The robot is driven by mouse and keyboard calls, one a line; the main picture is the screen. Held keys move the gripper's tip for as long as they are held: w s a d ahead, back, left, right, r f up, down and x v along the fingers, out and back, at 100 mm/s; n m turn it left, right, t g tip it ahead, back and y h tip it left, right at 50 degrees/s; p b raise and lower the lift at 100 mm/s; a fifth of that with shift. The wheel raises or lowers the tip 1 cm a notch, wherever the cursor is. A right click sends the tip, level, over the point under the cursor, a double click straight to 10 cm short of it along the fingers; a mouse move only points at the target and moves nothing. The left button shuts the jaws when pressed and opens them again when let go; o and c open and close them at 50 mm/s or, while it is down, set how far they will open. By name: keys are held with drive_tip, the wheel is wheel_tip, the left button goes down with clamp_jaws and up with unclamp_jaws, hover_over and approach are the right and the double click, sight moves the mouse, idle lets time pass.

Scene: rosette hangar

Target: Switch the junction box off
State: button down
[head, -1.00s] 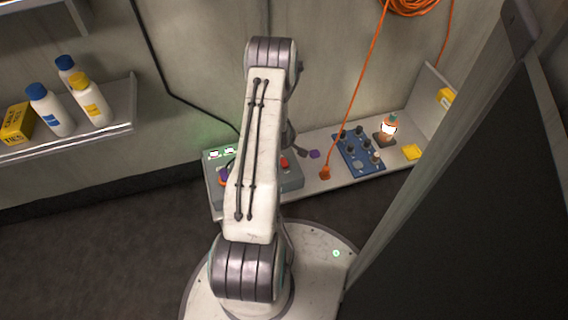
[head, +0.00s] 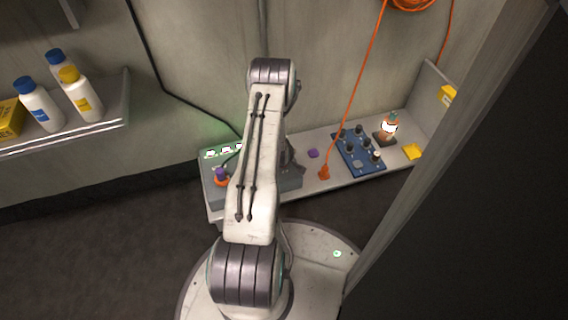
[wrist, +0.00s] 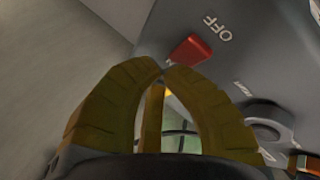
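The junction box (head: 208,178) is a grey box on the low shelf in the head view, with lit green-white indicators along its back edge. My arm covers its right part. In the wrist view its dark face fills the right side, with a red switch lever (wrist: 188,52) beside white "OFF" lettering. Another label at the lever's lower end is mostly hidden by my fingertips. My gripper (wrist: 165,71) has its olive-yellow fingers together at the tips, right by the lever's lower end. Whether they touch it I cannot tell. Nothing shows held between them.
To the right are an orange plug and cord (head: 324,172), a blue panel with knobs (head: 358,152) and a lit lamp (head: 389,127). A dark partition fills the right side. Bottles stand on the left shelf.

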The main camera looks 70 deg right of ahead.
drive_tip(key=shift+f, duration=0.25)
idle(1.4)
drive_tip(key=shift+a+f, duration=0.1)
drive_tip(key=shift+f, duration=0.15)
drive_tip(key=shift+s+a+f, duration=0.1)
drive_tip(key=shift+s+f, duration=0.05)
drive_tip(key=shift+f, duration=0.4)
idle(1.1)
drive_tip(key=shift+r, duration=0.15)
drive_tip(key=shift+d+r+p, duration=0.2)
drive_tip(key=shift+r+p, duration=0.3)
drive_tip(key=shift+r, duration=0.3)
drive_tip(key=shift+r, duration=0.1)
drive_tip(key=shift+w+d+r+p, duration=0.2)
drive_tip(key=shift+r+p, duration=0.55)
drive_tip(key=shift+r, duration=0.45)
drive_tip(key=shift+w+d+r+p, duration=0.15)
drive_tip(key=shift+r+p, duration=0.55)
drive_tip(key=shift+r, duration=0.45)
drive_tip(key=shift+a, duration=0.1)
